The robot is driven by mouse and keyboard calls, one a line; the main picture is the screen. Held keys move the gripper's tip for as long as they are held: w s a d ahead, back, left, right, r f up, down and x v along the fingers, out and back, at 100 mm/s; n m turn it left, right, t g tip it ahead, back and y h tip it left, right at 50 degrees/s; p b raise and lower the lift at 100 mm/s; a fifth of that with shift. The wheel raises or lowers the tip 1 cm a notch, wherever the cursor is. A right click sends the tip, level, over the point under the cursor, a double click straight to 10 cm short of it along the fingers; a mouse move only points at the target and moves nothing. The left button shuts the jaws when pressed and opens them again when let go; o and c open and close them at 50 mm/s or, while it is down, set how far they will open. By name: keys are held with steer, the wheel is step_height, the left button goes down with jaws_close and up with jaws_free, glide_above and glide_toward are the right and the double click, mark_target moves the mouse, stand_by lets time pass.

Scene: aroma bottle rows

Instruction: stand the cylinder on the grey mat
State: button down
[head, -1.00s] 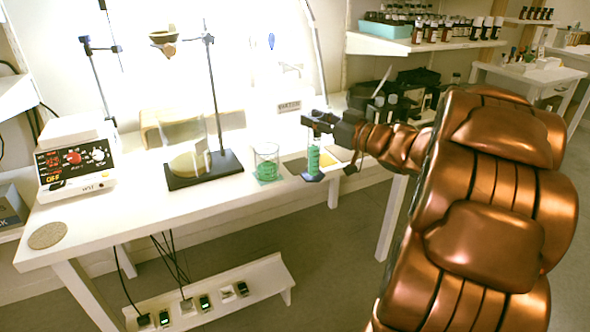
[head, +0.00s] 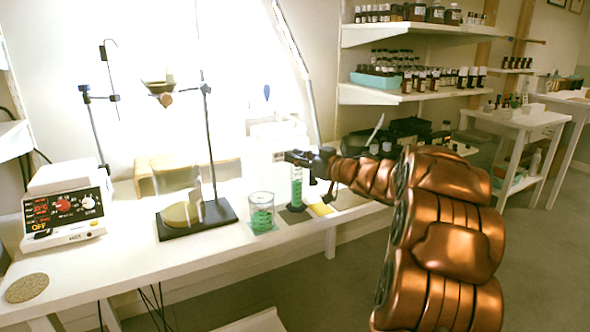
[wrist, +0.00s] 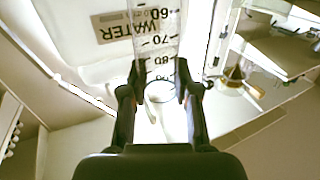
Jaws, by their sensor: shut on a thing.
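The clear graduated cylinder (head: 297,190) with green liquid is upright at the front part of the bench, between a beaker and a yellow mat. My gripper (head: 298,158) is shut on it near its top. In the wrist view the cylinder (wrist: 157,45), with black scale marks, passes between the two fingers of my gripper (wrist: 158,92). The grey mat (head: 294,218) lies at the cylinder's dark base and shows in front of it. I cannot tell whether the base touches the mat or hangs just above it.
A beaker (head: 262,212) of green liquid stands close left on a teal mat. The yellow mat (head: 321,209) lies close right. A stand with a dark base (head: 215,219) and a hotplate (head: 66,211) are further left. The bench's front edge is near.

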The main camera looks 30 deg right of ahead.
steer(key=shift+w+d+f+b, duration=0.15)
steer(key=shift+w+f+b, duration=0.35)
steer(key=shift+f, duration=0.45)
steer(key=shift+w+d+f+b, duration=0.15)
steer(key=shift+w+f+b, duration=0.15)
steer(key=shift+w+f, duration=0.45)
steer(key=shift+s+f, duration=0.2)
steer(key=shift+f, duration=0.1)
steer(key=c, duration=0.9)
jaws_free()
steer(key=shift+o, duration=0.2)
steer(key=shift+s+d+r, duration=0.15)
steer(key=shift+s, duration=0.15)
steer(key=p+v, duration=0.2)
steer(key=v, duration=0.9)
steer(key=shift+s, duration=0.2)
